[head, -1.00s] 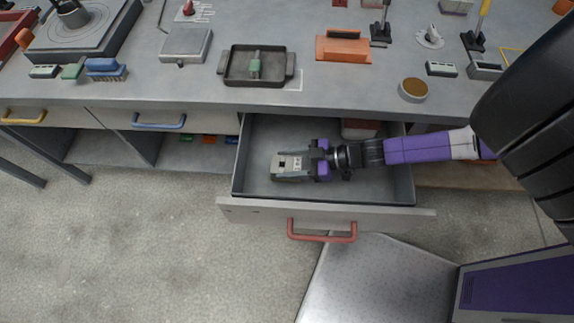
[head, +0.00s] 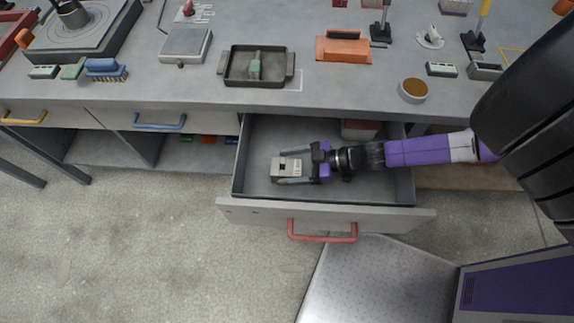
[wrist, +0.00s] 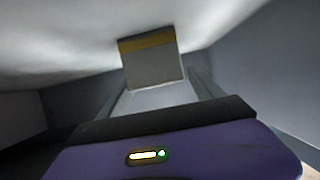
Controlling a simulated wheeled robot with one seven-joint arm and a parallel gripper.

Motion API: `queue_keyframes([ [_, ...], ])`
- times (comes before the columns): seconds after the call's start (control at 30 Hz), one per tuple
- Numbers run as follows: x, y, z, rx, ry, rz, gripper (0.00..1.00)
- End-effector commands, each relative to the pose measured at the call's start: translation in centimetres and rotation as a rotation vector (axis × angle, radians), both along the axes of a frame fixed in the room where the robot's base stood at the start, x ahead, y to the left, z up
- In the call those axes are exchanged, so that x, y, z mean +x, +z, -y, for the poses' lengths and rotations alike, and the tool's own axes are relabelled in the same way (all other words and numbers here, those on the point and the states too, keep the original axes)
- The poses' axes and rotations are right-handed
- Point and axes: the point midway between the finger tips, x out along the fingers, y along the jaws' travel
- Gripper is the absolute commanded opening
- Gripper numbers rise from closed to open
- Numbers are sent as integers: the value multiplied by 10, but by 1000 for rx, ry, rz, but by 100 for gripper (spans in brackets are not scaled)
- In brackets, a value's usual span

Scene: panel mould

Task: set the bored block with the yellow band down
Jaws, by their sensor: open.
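The bored block with the yellow band (head: 287,164) is a grey-beige block with a dark hole on top, inside the open drawer (head: 330,197). In the wrist view the block (wrist: 152,70) shows its pale face with a yellow band across the top edge. My gripper (head: 284,169) is open, its fingers spread along either side of the block. In the wrist view the fingers (wrist: 160,88) reach towards the block. I cannot tell exactly how the underside of the block meets the drawer floor.
The drawer has a red handle (head: 322,237) and walls close around my gripper. A reddish-brown box (head: 360,130) sits at its back. The bench above holds a dark tray (head: 235,78), an orange holder (head: 343,50) and a round tin (head: 413,89). The drawer's left floor is clear.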

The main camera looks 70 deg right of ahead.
Motion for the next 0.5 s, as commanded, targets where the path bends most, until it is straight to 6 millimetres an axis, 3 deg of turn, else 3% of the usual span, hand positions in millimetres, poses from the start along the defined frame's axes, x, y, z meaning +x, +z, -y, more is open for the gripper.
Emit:
queue_keyframes([
  [0.5,-83,35,31,-1,-2,-2,76],
])
